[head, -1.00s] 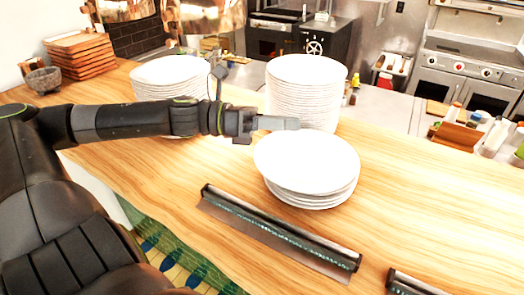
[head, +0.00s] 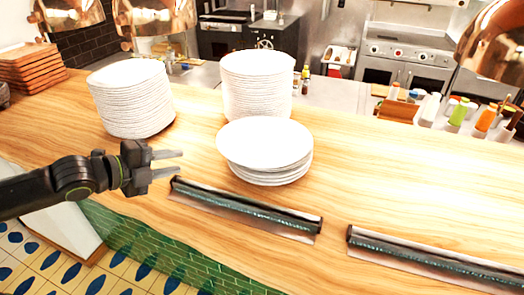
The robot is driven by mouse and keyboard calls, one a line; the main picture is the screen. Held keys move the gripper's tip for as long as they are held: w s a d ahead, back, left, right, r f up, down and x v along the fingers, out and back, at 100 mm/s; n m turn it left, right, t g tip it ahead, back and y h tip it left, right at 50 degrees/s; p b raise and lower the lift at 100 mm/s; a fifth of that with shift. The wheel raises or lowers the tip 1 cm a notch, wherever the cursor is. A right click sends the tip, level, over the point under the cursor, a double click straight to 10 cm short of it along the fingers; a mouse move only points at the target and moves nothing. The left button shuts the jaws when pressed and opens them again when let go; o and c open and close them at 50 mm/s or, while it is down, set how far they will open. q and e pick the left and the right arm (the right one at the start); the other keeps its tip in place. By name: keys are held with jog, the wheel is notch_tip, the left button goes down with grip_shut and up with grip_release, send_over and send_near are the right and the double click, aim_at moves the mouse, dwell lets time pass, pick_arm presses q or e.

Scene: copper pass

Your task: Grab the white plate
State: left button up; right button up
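A short stack of white plates (head: 265,143) sits in the middle of the wooden counter. A tall stack of white plates (head: 257,85) stands just behind it, and another tall stack (head: 131,98) stands to the left. My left gripper (head: 180,163) is left of the short stack, over the counter's near edge. Its two fingers are apart with nothing between them, and it touches no plate. My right gripper is not in view.
Two dark ticket rails, one in the middle (head: 247,210) and one at the right (head: 430,262), lie along the near edge. Brown wooden boards (head: 32,68) are stacked at far left. Bottles (head: 460,112) stand at the back right. The counter right of the plates is clear.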

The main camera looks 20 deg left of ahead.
pick_arm(q)
jog(key=x, duration=0.7)
jog(key=p+x, duration=0.1)
jog(key=x, duration=0.2)
jog(key=shift+w+d+r, duration=0.15)
jog(key=shift+w+d, duration=0.15)
jog(key=shift+d, duration=0.1)
jog(key=shift+p+x, duration=0.85)
jog(key=shift+x, duration=1)
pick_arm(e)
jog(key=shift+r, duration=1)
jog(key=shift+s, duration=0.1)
pick_arm(q)
grip_shut()
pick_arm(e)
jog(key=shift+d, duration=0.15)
